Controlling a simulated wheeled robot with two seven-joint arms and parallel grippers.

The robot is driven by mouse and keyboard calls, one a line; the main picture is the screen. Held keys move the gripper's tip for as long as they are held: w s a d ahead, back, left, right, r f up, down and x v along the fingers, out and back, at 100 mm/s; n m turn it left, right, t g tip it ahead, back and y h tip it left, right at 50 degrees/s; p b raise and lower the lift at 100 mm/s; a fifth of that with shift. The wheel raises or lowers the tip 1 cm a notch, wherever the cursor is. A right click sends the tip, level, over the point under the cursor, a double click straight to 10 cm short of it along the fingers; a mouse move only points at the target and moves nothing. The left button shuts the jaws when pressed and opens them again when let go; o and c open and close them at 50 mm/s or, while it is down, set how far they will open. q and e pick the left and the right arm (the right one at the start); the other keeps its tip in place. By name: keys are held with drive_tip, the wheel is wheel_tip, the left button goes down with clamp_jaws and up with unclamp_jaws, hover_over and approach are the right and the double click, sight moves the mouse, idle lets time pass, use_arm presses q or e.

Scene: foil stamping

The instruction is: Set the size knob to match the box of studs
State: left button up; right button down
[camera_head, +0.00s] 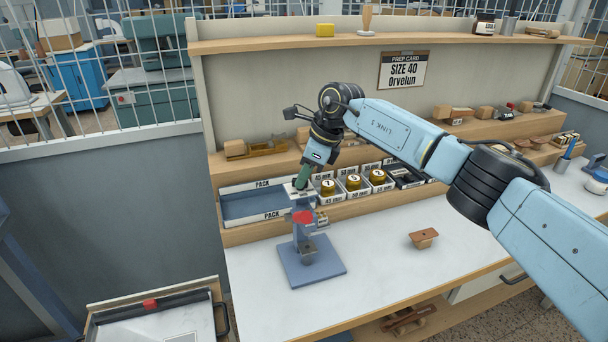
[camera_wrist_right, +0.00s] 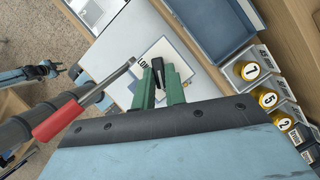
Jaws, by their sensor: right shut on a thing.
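The blue stud press (camera_head: 310,263) stands on the white bench, with a red-ended lever (camera_head: 303,217); the lever's red grip (camera_wrist_right: 58,120) also shows in the right wrist view. My right gripper (camera_head: 302,178) is at the press top, its green fingers (camera_wrist_right: 161,82) shut on a small black pointed part, apparently the size knob (camera_wrist_right: 158,70). A white dial plate with a partly hidden label (camera_wrist_right: 145,68) lies behind it. Three stud boxes with gold discs, one of them here (camera_head: 352,184), stand behind the press. A small blue-and-black shape, perhaps my left gripper (camera_wrist_right: 46,69), is too small to read.
The prep card (camera_head: 404,70) reads SIZE 40 Orvelun. A blue PACK tray (camera_head: 240,208) lies left of the boxes. A brown wooden piece (camera_head: 424,238) sits on the bench right of the press. The bench front between them is clear.

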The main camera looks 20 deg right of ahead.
drive_tip(key=c, duration=1.4)
unclamp_jaws()
drive_tip(key=shift+c, duration=0.2)
drive_tip(key=shift+r, duration=0.1)
drive_tip(key=v, duration=1.3)
drive_tip(key=shift+s+d, duration=0.1)
